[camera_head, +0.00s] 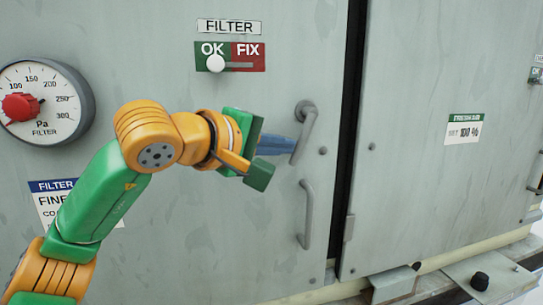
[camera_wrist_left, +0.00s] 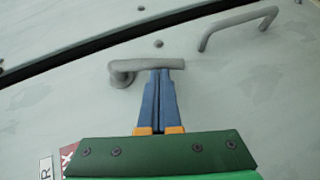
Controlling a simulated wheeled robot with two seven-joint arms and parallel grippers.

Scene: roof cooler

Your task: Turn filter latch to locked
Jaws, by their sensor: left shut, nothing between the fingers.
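The filter latch (camera_head: 307,122) is a grey lever handle on the left door panel. Its pivot is at the top and its arm hangs down, tilted slightly left at the lower end. The latch also shows in the left wrist view (camera_wrist_left: 140,66). My left gripper (camera_head: 290,147) is shut and empty, with its blue fingers pointing at the lever's lower part from the left. In the left wrist view the closed fingertips (camera_wrist_left: 162,73) meet or nearly meet the lever near its free end; I cannot tell whether they touch. My right gripper is not in view.
A fixed grey pull handle (camera_head: 307,214) sits below the latch. A FILTER sign with an OK/FIX slider (camera_head: 230,57) is above; its white knob is at OK. A pressure gauge (camera_head: 40,103) is at left. A dark gap (camera_head: 347,150) separates the right panel (camera_head: 420,180).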

